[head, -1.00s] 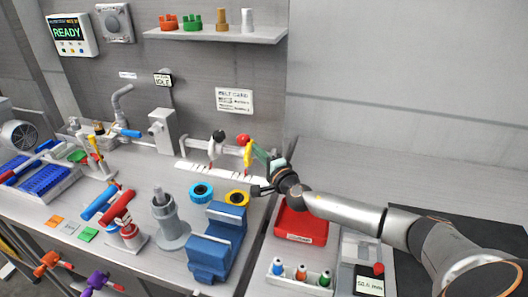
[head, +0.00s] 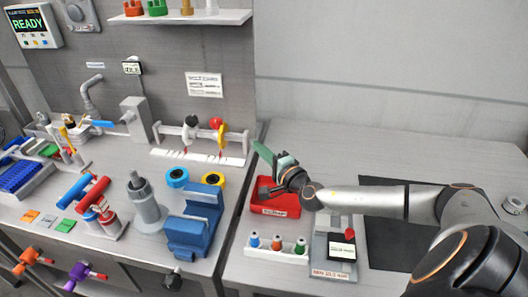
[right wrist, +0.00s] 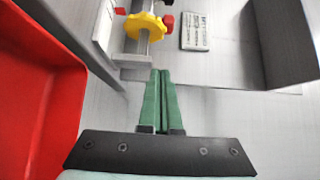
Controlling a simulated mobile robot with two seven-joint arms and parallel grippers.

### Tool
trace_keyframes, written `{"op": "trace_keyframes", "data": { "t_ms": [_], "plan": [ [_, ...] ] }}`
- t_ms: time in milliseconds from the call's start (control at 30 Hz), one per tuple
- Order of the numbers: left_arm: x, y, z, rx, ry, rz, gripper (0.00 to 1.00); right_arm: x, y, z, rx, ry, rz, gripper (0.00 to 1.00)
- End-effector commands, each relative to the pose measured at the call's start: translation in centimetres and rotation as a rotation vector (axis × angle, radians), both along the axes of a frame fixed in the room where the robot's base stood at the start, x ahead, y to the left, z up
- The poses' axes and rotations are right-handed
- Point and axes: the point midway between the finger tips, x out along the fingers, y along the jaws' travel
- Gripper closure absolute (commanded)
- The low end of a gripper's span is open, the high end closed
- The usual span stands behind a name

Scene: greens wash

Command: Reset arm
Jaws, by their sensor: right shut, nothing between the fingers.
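My right gripper (head: 264,152) is shut and empty, its green fingers pressed together. In the head view it is above the back of the red bin (head: 258,207), to the right of the yellow handwheel (head: 222,136). In the right wrist view the shut fingers (right wrist: 161,74) point up the picture toward the yellow handwheel (right wrist: 146,26), with a gap between them in the picture. The red bin (right wrist: 65,100) lies along the left side there. My left gripper is not in view.
A blue vise (head: 195,222), a grey cylinder stand (head: 144,205) and a rack of small bottles (head: 276,246) stand near the front. A scale (head: 341,247) is right of the rack, under my right arm. The back right worktop (head: 400,150) is clear.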

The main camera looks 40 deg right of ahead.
Motion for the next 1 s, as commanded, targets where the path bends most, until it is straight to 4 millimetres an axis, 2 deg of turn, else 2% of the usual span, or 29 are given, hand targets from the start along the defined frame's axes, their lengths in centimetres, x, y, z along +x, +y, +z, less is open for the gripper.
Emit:
{"op": "trace_keyframes", "data": {
  "t_ms": [100,233,800,900,967,1000],
  "plan": [
    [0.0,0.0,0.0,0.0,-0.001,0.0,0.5,-1.1,0.1,-0.1,-0.002,0.001,0.0,1.0],
    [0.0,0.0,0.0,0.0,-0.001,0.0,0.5,-1.6,0.1,0.0,0.001,-0.001,0.0,1.0],
    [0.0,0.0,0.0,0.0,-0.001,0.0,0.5,-1.6,0.2,0.0,0.006,0.0,0.001,1.0],
    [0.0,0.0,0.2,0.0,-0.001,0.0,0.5,-1.5,1.6,0.0,0.085,0.006,0.032,1.0],
    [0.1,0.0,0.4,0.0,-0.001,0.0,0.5,-1.4,3.6,0.0,0.196,0.017,0.074,1.0],
    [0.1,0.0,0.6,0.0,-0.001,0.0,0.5,-1.4,5.3,0.0,0.294,0.029,0.112,1.0]
  ]
}}
